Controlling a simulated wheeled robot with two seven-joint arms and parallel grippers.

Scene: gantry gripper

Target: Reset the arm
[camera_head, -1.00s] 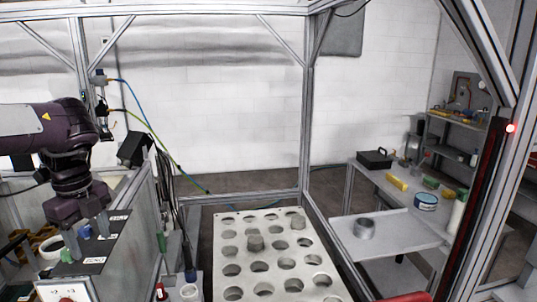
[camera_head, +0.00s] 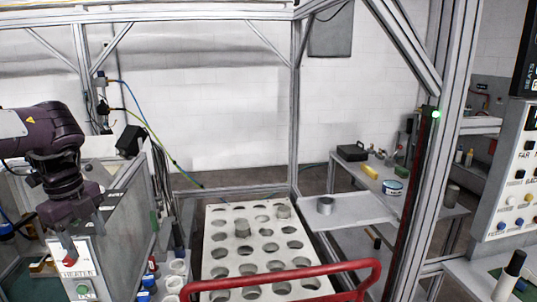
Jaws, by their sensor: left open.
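My left arm, dark purple and white, comes in from the left. Its gripper (camera_head: 80,240) points down with its jaws apart, in front of a grey cabinet front with a labelled panel and a green button (camera_head: 82,290). I see nothing held between the fingers. Whether the fingers touch the panel cannot be told. My right gripper is not in view.
A red handle rail (camera_head: 290,275) crosses in front. A control panel (camera_head: 515,180) stands right.

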